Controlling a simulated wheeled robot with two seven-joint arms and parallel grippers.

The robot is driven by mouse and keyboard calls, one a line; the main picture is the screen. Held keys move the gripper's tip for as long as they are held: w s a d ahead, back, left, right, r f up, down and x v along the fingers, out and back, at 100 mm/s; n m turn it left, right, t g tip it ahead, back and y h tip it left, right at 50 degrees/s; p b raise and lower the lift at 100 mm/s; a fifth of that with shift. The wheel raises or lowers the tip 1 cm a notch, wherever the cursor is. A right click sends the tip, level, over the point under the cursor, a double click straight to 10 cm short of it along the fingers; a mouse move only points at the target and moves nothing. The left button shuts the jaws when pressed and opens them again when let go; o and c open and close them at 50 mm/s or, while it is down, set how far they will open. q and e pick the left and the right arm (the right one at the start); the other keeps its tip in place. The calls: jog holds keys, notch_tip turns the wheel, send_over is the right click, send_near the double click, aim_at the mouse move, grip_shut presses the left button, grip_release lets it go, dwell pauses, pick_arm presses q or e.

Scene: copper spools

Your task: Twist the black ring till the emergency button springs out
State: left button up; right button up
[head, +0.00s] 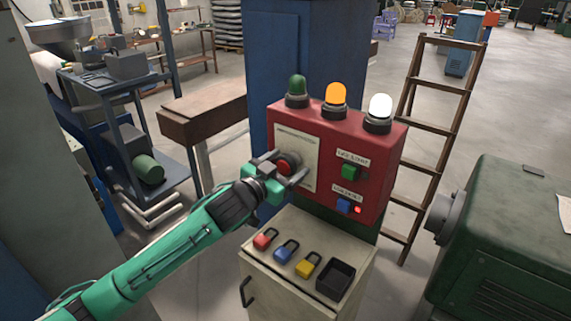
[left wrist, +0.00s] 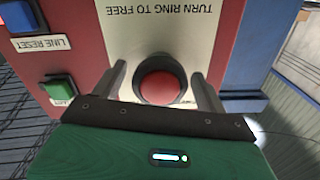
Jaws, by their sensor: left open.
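The red emergency button (head: 284,167) sits on the pale plate (head: 308,145) on the front of a red control box (head: 340,122). In the left wrist view the button (left wrist: 160,86) shows as a round red cap with a dark ring (left wrist: 160,60) around it. The plate reads "TURN RING TO FREE", upside down there. My left gripper (head: 282,170) is open, with one finger on each side of the button and ring. It also shows in the left wrist view (left wrist: 160,85). I cannot tell whether the fingers touch the ring. My right gripper is not in view.
Green, orange and white lamps top the box. A green button (head: 349,171) and a blue button (head: 344,206) are on its right. Red, blue and yellow padlocks and a black tray (head: 335,280) lie on the cabinet (head: 262,268) below. A ladder (head: 436,130) leans at right.

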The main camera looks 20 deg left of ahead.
pick_arm(q)
jog(key=c, duration=1)
jog(key=shift+o, duration=0.2)
jog(key=shift+m, duration=0.6)
jog(key=m+p, duration=0.1)
jog(key=m, duration=0.1)
jog(key=shift+m, duration=0.4)
jog(key=shift+m+p, duration=0.6)
jog(key=shift+m, duration=1.4)
